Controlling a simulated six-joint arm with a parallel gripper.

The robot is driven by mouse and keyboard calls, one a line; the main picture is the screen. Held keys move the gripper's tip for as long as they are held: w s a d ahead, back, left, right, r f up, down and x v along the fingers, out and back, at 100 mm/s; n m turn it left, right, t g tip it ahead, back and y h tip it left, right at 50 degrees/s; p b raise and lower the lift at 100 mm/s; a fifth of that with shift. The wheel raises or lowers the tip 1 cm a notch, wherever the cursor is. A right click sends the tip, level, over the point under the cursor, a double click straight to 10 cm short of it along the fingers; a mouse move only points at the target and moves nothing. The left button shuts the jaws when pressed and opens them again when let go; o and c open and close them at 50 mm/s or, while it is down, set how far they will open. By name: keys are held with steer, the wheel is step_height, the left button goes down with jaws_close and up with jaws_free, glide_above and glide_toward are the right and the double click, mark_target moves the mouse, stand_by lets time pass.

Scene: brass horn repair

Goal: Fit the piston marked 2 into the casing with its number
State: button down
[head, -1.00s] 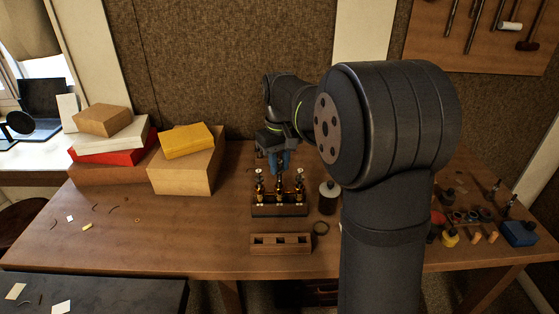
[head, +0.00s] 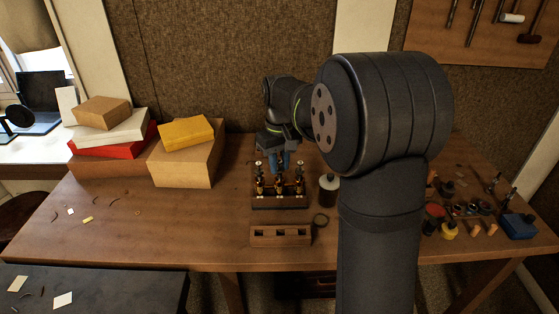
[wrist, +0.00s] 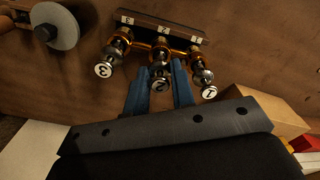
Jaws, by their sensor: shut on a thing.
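The piston marked 2 (wrist: 160,84) is between the blue fingers of my gripper (wrist: 160,88), which is shut on it. In the head view my gripper (head: 280,163) points down over the middle of the valve block (head: 280,203). In the wrist view the block's label strip (wrist: 180,31) reads 3, 2, 1 from left to right. Piston 2 lines up with the middle brass casing, at label 2. How deep it sits is hidden. The piston marked 3 (wrist: 104,69) and the piston marked 1 (wrist: 208,91) stand in the outer casings.
A wooden rack with square holes (head: 280,236) lies in front of the block. A grey-lidded jar (head: 327,188) stands close to its right. Stacked boxes (head: 187,162) are at the left. Small bottles and parts (head: 450,230) lie at the right. The table front left is mostly clear.

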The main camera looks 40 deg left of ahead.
steer(key=shift+f, duration=0.4)
steer(key=c, duration=0.8)
jaws_free()
steer(key=shift+r, duration=3.5)
steer(key=shift+f, duration=3.5)
